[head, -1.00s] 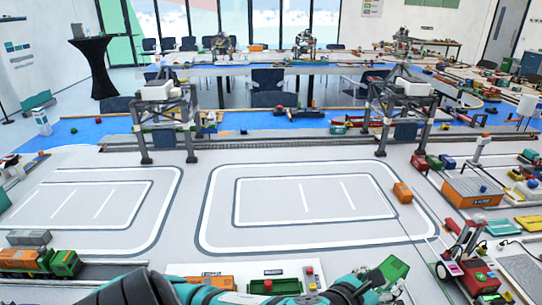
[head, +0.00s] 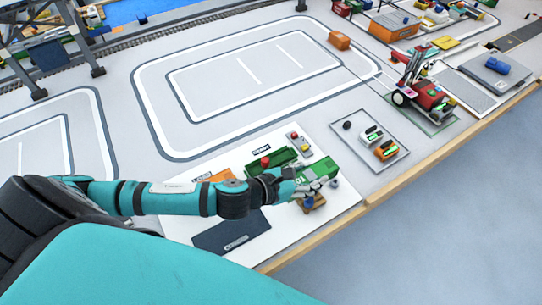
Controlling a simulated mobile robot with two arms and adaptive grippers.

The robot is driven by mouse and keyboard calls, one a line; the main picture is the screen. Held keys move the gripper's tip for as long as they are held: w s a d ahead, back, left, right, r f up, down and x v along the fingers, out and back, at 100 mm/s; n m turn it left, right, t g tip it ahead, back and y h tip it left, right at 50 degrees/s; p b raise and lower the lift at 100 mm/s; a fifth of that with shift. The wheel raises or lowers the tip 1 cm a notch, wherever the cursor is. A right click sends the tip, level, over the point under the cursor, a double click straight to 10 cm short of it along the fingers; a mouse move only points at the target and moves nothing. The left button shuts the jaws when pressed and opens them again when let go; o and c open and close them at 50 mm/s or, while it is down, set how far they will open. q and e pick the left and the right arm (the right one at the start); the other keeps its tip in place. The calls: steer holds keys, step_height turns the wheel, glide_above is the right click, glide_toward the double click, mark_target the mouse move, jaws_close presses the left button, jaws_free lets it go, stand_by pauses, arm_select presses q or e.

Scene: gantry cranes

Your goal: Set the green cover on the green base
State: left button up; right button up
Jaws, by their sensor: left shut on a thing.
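My left gripper (head: 317,183) reaches in from the left and is shut on the green cover (head: 325,166), a block with white marking on its side. The cover is partly hidden by the fingers. The green base (head: 284,156) lies on a white board just behind and left of the cover. The gripper and forearm hide part of the base's near side. I cannot tell how high the cover is above the board. My right gripper is not in view.
An orange piece (head: 217,176) and a dark blue pad (head: 232,232) lie on the white board (head: 335,205). A grey tray (head: 362,122) with small vehicles stands to the right. A red machine (head: 425,95) stands beyond it.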

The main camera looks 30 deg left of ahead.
arm_select(q)
steer(key=w+a, duration=0.1)
steer(key=a, duration=0.4)
steer(key=w+a, duration=0.1)
steer(key=a, duration=0.1)
steer(key=shift+w+a+f, duration=0.2)
steer(key=shift+w+f, duration=0.1)
steer(key=p, duration=0.1)
glide_above(271, 163)
steer(key=shift+d+f, duration=0.2)
steer(key=shift+d, duration=0.25)
steer(key=shift+w+a, duration=0.1)
steer(key=shift+a, duration=0.25)
steer(key=shift+a+f, duration=0.15)
step_height(271, 163, down, 3)
steer(key=shift+f, duration=0.2)
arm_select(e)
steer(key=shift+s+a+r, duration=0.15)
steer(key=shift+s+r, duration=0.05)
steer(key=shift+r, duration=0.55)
arm_select(q)
steer(key=shift+f, duration=0.45)
steer(key=o, duration=1.3)
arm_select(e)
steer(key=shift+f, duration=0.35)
